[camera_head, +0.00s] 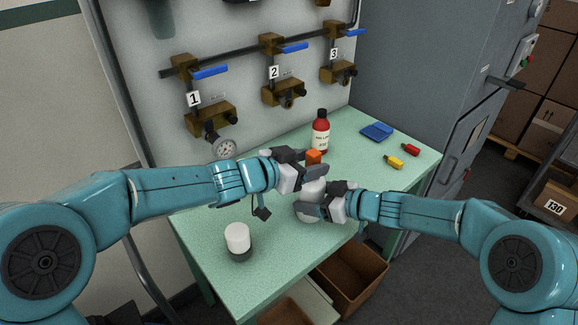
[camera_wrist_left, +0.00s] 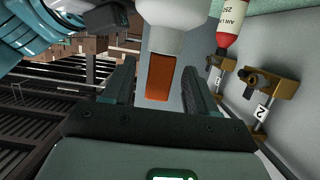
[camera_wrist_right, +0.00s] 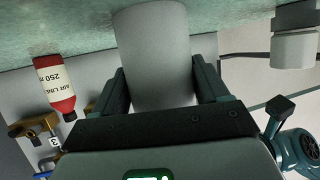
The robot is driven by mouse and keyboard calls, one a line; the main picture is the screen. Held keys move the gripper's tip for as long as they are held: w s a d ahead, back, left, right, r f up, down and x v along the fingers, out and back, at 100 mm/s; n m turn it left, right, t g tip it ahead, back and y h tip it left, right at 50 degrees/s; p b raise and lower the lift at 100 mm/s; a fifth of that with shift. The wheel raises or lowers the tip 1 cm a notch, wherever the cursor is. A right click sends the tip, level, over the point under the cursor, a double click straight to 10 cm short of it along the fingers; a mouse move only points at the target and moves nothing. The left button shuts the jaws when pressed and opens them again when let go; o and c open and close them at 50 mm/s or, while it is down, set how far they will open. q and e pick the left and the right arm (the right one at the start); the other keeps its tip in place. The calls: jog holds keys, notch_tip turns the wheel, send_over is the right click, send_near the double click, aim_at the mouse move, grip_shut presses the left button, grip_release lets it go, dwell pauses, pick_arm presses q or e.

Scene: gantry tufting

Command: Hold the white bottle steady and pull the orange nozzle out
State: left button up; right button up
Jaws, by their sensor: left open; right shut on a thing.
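The white bottle (camera_head: 309,190) stands on the green bench, with the orange nozzle (camera_head: 313,157) at its top. My right gripper (camera_head: 322,203) is shut on the bottle's body; in the right wrist view the bottle (camera_wrist_right: 158,55) sits between its fingers. My left gripper (camera_head: 304,164) is open at the height of the nozzle. In the left wrist view the nozzle (camera_wrist_left: 160,77) lies between the spread fingers, with gaps on both sides. The nozzle still joins the bottle's white top (camera_wrist_left: 178,30). Part of the bottle is hidden behind my grippers.
A red bottle (camera_head: 320,131) with a white label stands just behind. A white-topped jar (camera_head: 237,238) stands at the front left. A blue tray (camera_head: 377,131), a red piece (camera_head: 410,150) and a yellow piece (camera_head: 393,162) lie at the right. Valves and pipes (camera_head: 270,85) line the back panel.

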aim_at(318, 160)
pick_arm(q)
jog(key=shift+x, duration=1.7)
grip_shut()
jog(key=shift+r, duration=1.8)
pick_arm(e)
jog(key=o, duration=1.3)
jog(key=shift+c, duration=0.2)
jog(key=shift+d, duration=0.1)
